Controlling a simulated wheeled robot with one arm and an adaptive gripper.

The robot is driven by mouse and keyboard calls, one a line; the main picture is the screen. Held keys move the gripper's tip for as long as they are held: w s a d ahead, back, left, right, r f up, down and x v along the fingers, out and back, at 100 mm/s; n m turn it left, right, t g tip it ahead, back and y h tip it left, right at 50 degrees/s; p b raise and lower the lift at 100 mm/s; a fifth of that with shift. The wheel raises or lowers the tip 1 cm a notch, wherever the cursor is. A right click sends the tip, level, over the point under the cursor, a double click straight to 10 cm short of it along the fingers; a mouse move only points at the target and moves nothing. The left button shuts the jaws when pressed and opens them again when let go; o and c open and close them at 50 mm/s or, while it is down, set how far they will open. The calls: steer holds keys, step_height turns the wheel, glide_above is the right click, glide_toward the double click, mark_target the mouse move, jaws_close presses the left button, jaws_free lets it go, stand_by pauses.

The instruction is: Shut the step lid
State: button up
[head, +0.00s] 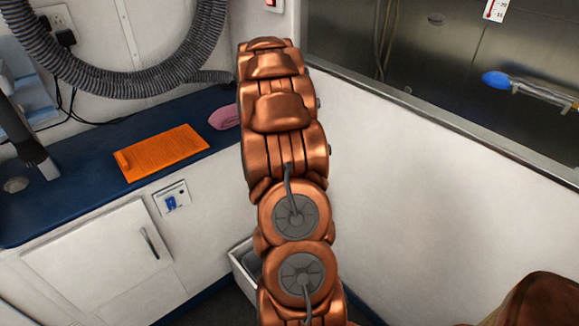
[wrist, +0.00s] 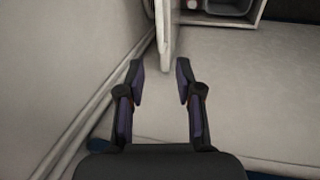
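My gripper (wrist: 158,70) is open and empty in the wrist view, its two dark fingers apart. A thin pale panel (wrist: 165,30), seen nearly edge-on, stands just beyond the fingertips. It may be the step lid, but I cannot tell for sure. No contact with the fingers is clear. To its right is the opening of a pale compartment (wrist: 252,10) with something small inside. In the head view my copper arm hides the gripper. A light grey open box (head: 241,270) shows low down, partly behind the arm; I cannot tell whether it is the step.
A blue counter (head: 60,210) at the left carries an orange slotted piece (head: 162,152) and a pink item (head: 225,115). A white cupboard door (head: 100,260) is below it. A grey hose (head: 110,80) hangs above. A white tub wall (head: 430,170) fills the right side.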

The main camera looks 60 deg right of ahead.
steer(key=x, duration=0.7)
steer(key=shift+f, duration=0.25)
jaws_close()
stand_by(0.5)
